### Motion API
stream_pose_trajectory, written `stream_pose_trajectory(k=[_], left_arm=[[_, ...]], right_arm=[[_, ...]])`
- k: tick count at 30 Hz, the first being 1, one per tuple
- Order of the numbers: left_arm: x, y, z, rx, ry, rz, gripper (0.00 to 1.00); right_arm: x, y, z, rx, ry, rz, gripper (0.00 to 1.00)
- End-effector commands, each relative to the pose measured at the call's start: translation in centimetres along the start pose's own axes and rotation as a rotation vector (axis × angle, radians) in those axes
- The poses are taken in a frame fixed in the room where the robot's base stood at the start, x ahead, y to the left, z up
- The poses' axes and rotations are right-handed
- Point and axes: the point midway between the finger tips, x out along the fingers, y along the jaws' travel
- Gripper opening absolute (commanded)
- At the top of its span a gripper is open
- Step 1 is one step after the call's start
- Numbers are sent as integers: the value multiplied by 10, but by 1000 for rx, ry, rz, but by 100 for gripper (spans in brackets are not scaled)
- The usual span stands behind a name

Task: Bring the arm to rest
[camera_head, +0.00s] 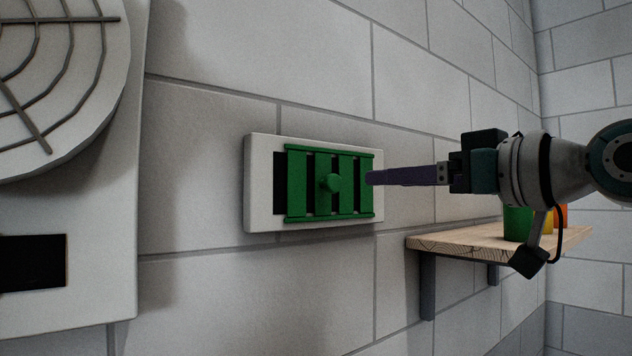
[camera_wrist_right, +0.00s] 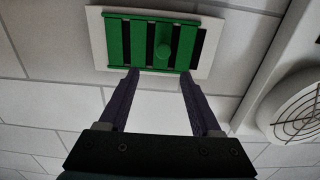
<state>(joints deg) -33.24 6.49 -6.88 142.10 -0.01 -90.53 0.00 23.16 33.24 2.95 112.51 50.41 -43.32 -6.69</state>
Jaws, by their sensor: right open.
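My right gripper (camera_head: 372,178) comes in from the right in the head view, its purple fingers pointing left at the wall. In the right wrist view its two fingers (camera_wrist_right: 158,80) are spread apart with nothing between them. Ahead of the fingers is a green slatted panel (camera_head: 294,180) with a round green knob (camera_head: 331,184), set on a white plate (camera_head: 262,185) on the wall. The panel also shows in the right wrist view (camera_wrist_right: 117,42). Dark gaps show between its slats and at one end. I cannot tell whether a fingertip touches the panel. My left gripper is not in view.
A wooden shelf (camera_head: 455,241) on dark brackets is on the wall at the right, below my right arm. A green container (camera_head: 517,222) and yellow and orange things stand on it, partly hidden by my arm. A large round fan grille (camera_head: 60,75) is at the left.

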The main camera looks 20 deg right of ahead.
Motion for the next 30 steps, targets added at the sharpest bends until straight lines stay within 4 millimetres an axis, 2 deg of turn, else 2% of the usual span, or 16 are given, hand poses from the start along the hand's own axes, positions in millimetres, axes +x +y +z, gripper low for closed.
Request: stream_pose_trajectory(k=[8,11,14,15,17,18,20,21,24,27,30], left_arm=[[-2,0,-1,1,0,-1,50],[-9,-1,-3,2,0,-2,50],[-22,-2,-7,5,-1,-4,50],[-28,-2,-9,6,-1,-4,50],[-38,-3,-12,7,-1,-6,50],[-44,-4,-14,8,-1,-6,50],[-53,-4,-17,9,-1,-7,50],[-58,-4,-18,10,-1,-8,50],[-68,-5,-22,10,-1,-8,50],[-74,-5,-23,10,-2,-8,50],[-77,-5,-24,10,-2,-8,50]], right_arm=[[0,-3,6,0,-19,-2,65],[-3,-16,34,-1,-107,-8,65],[-18,-41,89,-3,-284,-12,65],[-31,-54,115,-2,-375,-12,65],[-56,-74,152,1,-518,-4,65],[-77,-87,175,5,-614,4,65],[-112,-104,202,16,-753,24,65],[-136,-115,216,24,-841,40,65],[-194,-135,238,49,-1030,89,65],[-237,-146,246,69,-1162,134,65],[-260,-152,249,81,-1235,163,65]])
